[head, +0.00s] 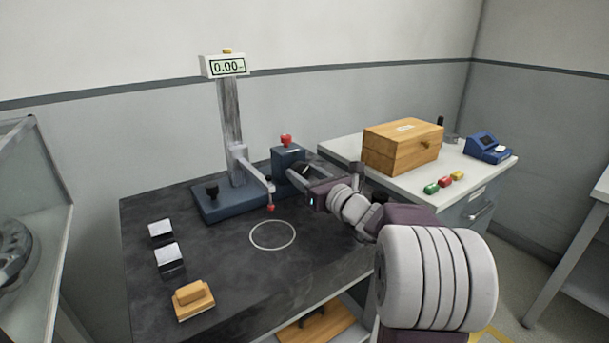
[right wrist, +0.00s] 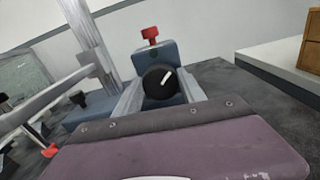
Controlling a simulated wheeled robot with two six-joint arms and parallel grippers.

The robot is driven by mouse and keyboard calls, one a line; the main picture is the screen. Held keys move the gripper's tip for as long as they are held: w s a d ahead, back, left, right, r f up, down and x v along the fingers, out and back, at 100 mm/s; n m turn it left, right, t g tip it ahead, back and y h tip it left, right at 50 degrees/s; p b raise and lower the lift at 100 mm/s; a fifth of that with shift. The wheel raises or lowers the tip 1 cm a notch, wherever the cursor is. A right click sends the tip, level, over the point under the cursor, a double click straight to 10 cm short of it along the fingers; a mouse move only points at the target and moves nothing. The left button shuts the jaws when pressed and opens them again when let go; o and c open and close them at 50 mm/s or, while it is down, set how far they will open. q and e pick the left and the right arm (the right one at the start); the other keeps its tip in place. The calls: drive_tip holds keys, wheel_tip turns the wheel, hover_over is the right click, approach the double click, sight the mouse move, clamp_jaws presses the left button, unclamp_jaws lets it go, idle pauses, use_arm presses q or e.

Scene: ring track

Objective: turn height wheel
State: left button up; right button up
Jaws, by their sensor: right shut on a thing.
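The height wheel (right wrist: 160,84) is a black knob with a white mark, on the front of a blue-grey block (head: 289,160) with a red knob (head: 286,140) on top. My right gripper (right wrist: 160,92) is shut on the wheel, with one finger on each side in the right wrist view. In the head view my right gripper (head: 302,174) reaches the block from the right and covers most of the wheel. The height stand (head: 231,125) has a post, an arm with a red tip (head: 270,208) and a display (head: 228,67) reading 0.00. My left gripper is not in view.
A white circle (head: 272,235) marks clear room. A wooden box (head: 402,146), a blue device (head: 487,147) and coloured pieces (head: 444,182) sit on the side cabinet.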

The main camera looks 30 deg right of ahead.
drive_tip(key=shift+f+n+b, duration=0.2)
drive_tip(key=shift+n+b, duration=0.1)
drive_tip(key=shift+b, duration=0.25)
drive_tip(key=n+b, duration=0.5)
drive_tip(key=b, duration=0.2)
drive_tip(key=shift+a+f+n, duration=0.1)
drive_tip(key=shift+f+n, duration=0.05)
drive_tip(key=shift+n, duration=0.15)
drive_tip(key=shift+r+n+b, duration=0.2)
drive_tip(key=shift+n+b, duration=1.4)
drive_tip(key=shift+b, duration=0.25)
drive_tip(key=o, duration=1.4)
drive_tip(key=shift+c, duration=0.2)
drive_tip(key=shift+r, duration=0.15)
